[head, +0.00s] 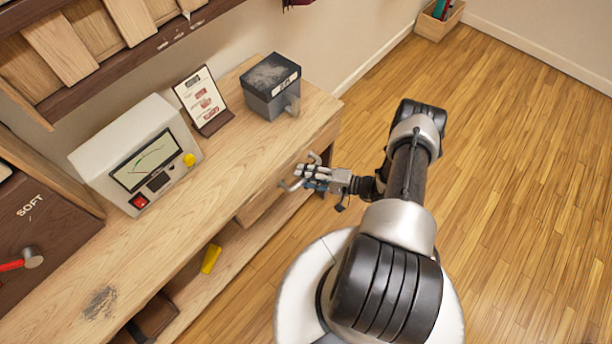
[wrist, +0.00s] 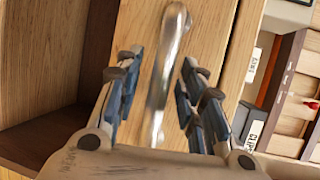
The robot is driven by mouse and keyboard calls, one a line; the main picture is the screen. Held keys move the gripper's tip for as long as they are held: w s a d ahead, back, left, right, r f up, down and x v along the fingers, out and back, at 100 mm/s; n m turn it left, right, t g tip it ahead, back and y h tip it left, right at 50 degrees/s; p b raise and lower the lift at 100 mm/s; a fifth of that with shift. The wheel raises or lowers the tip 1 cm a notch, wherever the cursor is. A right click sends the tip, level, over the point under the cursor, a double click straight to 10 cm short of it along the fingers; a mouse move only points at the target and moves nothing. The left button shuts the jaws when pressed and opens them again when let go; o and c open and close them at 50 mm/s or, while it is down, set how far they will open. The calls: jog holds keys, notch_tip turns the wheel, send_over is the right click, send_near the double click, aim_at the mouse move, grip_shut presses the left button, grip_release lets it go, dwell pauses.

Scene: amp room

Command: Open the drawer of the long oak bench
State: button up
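The long oak bench (head: 160,245) runs diagonally along the wall in the head view. Its drawer front (head: 262,203) shows below the top, partly hidden by my gripper (head: 303,172). In the wrist view the drawer front (wrist: 213,35) is pale wood with a bright metal bar handle (wrist: 170,50). The drawer looks closed. My gripper also shows in the wrist view (wrist: 158,72), open, with one finger on each side of the handle. Gaps show between the fingers and the bar; I cannot tell whether the tips touch the drawer front.
On the bench stand a meter box (head: 135,155), a card stand (head: 203,100) and a grey box (head: 271,85). A yellow object (head: 210,258) lies on the lower shelf. A wooden crate (head: 438,20) stands by the far wall. The floor to the right is clear.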

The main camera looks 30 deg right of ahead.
jog(key=shift+c, duration=0.5)
grip_shut()
